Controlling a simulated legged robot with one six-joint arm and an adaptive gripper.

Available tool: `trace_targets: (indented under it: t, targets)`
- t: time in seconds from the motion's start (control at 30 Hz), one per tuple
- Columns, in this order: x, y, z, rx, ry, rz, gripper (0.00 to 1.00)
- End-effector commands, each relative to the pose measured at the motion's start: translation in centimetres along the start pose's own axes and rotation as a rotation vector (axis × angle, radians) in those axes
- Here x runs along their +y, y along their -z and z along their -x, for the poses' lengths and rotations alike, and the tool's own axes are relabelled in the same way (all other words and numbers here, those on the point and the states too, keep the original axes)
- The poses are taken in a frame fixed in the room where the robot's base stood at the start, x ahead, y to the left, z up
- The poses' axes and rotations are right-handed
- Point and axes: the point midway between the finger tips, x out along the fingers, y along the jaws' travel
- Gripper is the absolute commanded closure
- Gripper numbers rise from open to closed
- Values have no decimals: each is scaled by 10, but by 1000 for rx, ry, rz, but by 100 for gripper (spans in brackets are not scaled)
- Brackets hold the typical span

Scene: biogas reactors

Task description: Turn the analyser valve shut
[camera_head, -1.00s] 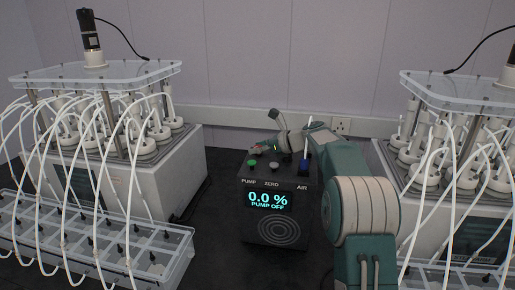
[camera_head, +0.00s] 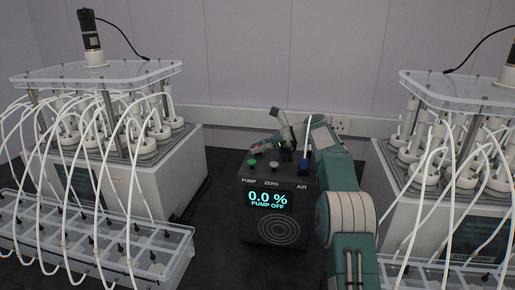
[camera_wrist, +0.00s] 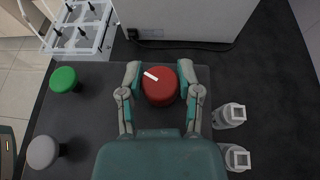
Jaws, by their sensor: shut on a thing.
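The analyser (camera_head: 267,227) is a dark box on the bench in the head view. Its display reads 0.0 % and PUMP OFF. In the wrist view a round red valve knob (camera_wrist: 160,92) with a slanted white mark stands on its top. My gripper (camera_wrist: 160,72) has one finger on each side of the knob and is shut on it. The mark runs from upper left to lower right. In the head view my gripper (camera_head: 270,147) is over the back of the box, and the knob cannot be made out there.
A green button (camera_wrist: 64,79) and a grey button (camera_wrist: 43,152) are left of the knob; two pale fittings (camera_wrist: 232,114) are on the right. Reactor units with white tubes (camera_head: 130,165) flank the analyser. A clear rack (camera_head: 165,255) stands front left.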

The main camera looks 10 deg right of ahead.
Motion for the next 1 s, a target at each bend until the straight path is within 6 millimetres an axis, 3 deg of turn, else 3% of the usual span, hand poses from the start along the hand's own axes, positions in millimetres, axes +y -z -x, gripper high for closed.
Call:
trace_targets:
  t: [0.67, 0.7, 0.77, 1.0]
  targets:
    - [0, -1, 1, 0, -64, 36, 100]
    - [0, -1, 1, 0, -64, 36, 42]
    - [0, -1, 1, 0, -65, 36, 20]
    - [1, -1, 2, 1, -68, 35, 20]
